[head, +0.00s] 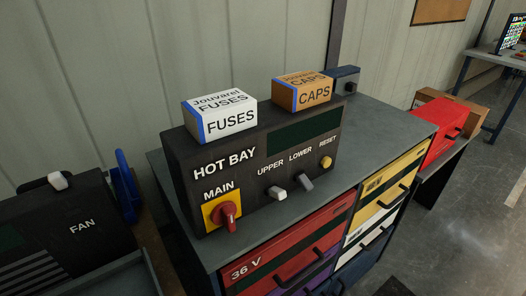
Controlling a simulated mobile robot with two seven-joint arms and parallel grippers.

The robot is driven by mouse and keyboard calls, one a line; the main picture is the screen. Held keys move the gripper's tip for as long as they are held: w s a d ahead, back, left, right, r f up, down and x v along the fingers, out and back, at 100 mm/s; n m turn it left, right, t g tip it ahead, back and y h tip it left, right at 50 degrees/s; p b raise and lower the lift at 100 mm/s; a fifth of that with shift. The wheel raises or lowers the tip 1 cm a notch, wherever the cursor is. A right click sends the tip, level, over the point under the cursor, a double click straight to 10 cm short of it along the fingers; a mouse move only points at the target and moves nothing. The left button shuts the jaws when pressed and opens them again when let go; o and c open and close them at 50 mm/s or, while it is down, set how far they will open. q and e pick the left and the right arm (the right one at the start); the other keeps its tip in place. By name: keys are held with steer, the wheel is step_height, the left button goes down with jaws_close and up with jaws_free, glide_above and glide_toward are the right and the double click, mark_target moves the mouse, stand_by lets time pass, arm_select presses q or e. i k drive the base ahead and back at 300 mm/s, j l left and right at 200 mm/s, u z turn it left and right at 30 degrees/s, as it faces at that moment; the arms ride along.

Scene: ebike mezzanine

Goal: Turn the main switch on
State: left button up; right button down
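The main switch (226,215) is a red rotary knob on a yellow square plate under the word MAIN. It sits at the lower left of the dark HOT BAY control box (235,176). Its handle looks roughly upright, slightly tilted; no on or off marking is readable. To its right on the same face are the UPPER toggle (275,193), the LOWER toggle (304,181) and a yellow RESET button (326,162). The display panel (304,131) is dark. Neither of my grippers shows in the head view.
A white FUSES box (229,121) and an orange CAPS box (311,95) rest on the control box. It stands on a grey-topped drawer cabinet (384,127). A dark FAN unit (62,240) is at the left. A red box (439,127) is at the right. The space before the switch looks clear.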

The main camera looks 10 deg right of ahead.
mark_target(225, 213)
steer(key=k+l+u, duration=0.1)
steer(key=k+l, duration=0.3)
steer(key=l, duration=0.2)
steer(key=k+l, duration=0.45)
steer(key=l, duration=0.15)
steer(key=k+l+u, duration=0.15)
steer(key=k+l, duration=0.3)
steer(key=l, duration=0.1)
